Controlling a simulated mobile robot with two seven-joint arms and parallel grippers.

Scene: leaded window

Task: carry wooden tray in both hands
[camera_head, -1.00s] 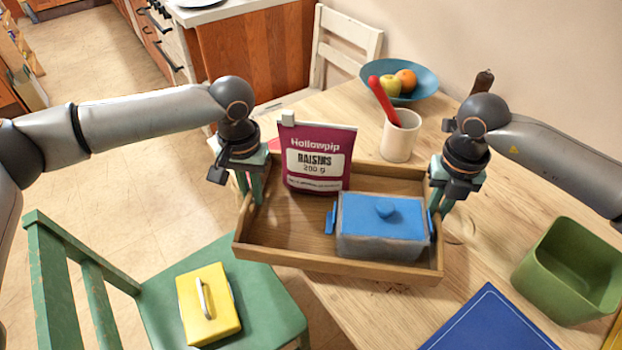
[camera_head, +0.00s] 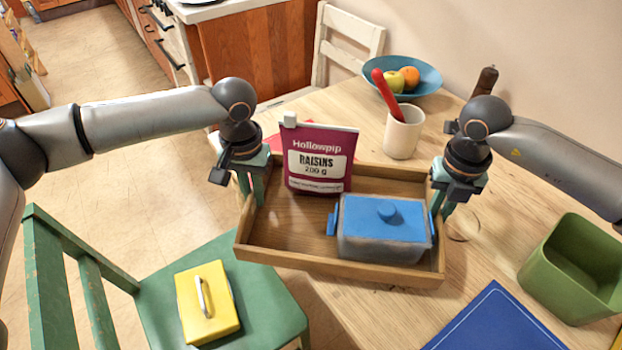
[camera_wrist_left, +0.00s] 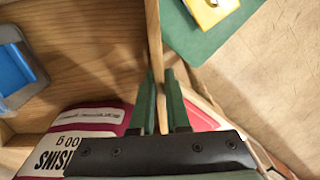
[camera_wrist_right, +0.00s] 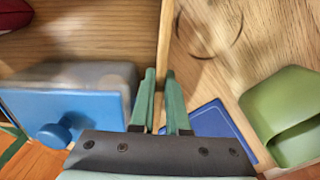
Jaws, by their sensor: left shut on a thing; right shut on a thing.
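The wooden tray (camera_head: 300,262) is held level between my two grippers in the head view, over the table's left edge. My left gripper (camera_head: 254,196) is shut on the tray's left wall; the wall passes between its fingers in the left wrist view (camera_wrist_left: 158,88). My right gripper (camera_head: 438,204) is shut on the tray's right wall, also seen in the right wrist view (camera_wrist_right: 160,90). A purple raisins bag (camera_head: 319,160) stands upright at the back of the tray. A grey box with a blue lid (camera_head: 385,222) sits in the tray's right half.
On the wooden table (camera_head: 480,240) are a green bin (camera_head: 570,270), a blue mat (camera_head: 492,322), a cream cup (camera_head: 402,135) with a red utensil, and a blue fruit bowl (camera_head: 425,82). A green chair (camera_head: 265,290) bears a yellow case (camera_head: 207,303) at the front left.

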